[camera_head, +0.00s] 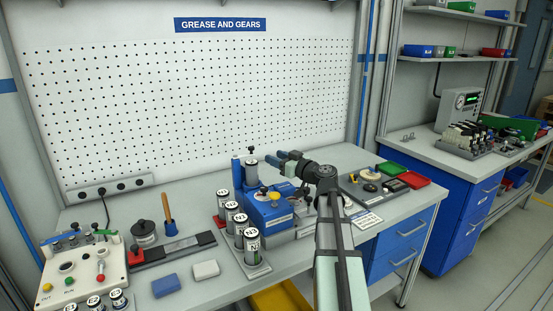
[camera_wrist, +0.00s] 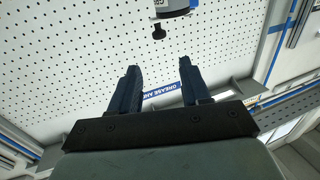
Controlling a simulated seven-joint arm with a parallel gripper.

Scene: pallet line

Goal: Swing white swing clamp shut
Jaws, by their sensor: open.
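My gripper (camera_head: 282,161) is open and empty, raised above the bench with its fingers pointing left in the head view. In the wrist view its two dark blue fingers (camera_wrist: 159,64) stand apart with nothing between them. Left of and below it is a blue fixture (camera_head: 262,212) with a yellow knob (camera_head: 274,195). A labelled cylinder (camera_head: 252,175) with a black knob (camera_head: 252,150) above it stands at the fixture's back. A cylinder (camera_wrist: 172,7) and black knob (camera_wrist: 158,32) also show beyond the fingertips in the wrist view. I cannot pick out the white swing clamp with certainty; my arm hides part of that area.
A rack of labelled cylinders (camera_head: 252,245) stands left of the fixture. A control box (camera_head: 85,268) is at far left. Red tray (camera_head: 414,180) and green tray (camera_head: 391,168) lie right of my arm. The pegboard (camera_head: 190,100) rises behind the bench.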

